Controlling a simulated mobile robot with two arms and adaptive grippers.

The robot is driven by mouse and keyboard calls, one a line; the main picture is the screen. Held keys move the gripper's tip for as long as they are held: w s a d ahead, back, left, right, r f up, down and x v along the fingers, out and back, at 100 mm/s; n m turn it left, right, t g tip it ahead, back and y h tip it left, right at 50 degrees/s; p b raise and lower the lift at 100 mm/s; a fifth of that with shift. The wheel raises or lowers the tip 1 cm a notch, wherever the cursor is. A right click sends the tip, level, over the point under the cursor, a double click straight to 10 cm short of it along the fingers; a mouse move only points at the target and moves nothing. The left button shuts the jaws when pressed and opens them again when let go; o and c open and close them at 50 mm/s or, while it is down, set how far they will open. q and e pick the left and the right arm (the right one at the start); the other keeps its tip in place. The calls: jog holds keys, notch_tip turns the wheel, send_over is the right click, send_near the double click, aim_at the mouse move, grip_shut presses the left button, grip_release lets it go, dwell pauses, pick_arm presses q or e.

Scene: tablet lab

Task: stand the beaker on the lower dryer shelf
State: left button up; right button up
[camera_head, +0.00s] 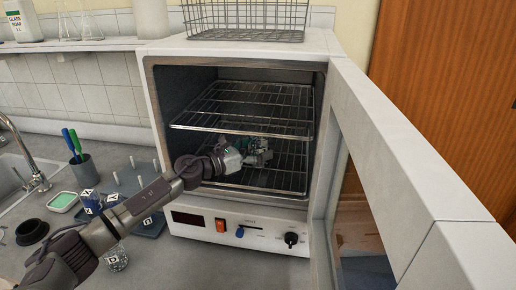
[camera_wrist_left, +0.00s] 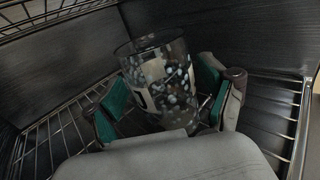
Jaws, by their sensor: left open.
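The beaker (camera_wrist_left: 160,72), clear glass with pale dots and a light label, stands about upright inside the dryer (camera_head: 172,95) in the left wrist view. My left gripper (camera_head: 255,150) reaches through the open dryer door, between the two wire shelves. In the wrist view its teal-padded fingers (camera_wrist_left: 162,98) are open, one on each side of the beaker. The beaker appears to be on the lower shelf (camera_head: 280,180), but its base is hidden by the gripper. In the head view the gripper hides most of the beaker. My right gripper is not in view.
The upper shelf (camera_head: 215,103) runs just above my left gripper. The open door (camera_head: 400,150) stands at the right. A wire basket (camera_head: 245,22) sits on top of the dryer. A pen cup (camera_head: 84,172) and blue peg rack (camera_head: 147,222) stand on the counter at left.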

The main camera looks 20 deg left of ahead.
pick_arm(q)
jog(key=shift+r+p, duration=0.35)
jog(key=shift+p, duration=0.05)
jog(key=b+v, duration=0.1)
jog(key=v, duration=0.2)
jog(key=b+v, duration=0.2)
jog(key=v, duration=0.1)
jog(key=f+b+v, duration=0.1)
jog(key=b+v, duration=0.1)
jog(key=v, duration=0.2)
jog(key=shift+s+a+r+b, duration=0.2)
jog(key=shift+s+a+b, duration=0.15)
jog(key=shift+s+b, duration=0.35)
jog(key=shift+s+a+r, duration=0.1)
jog(key=shift+s+r, duration=0.05)
jog(key=shift+s, duration=0.05)
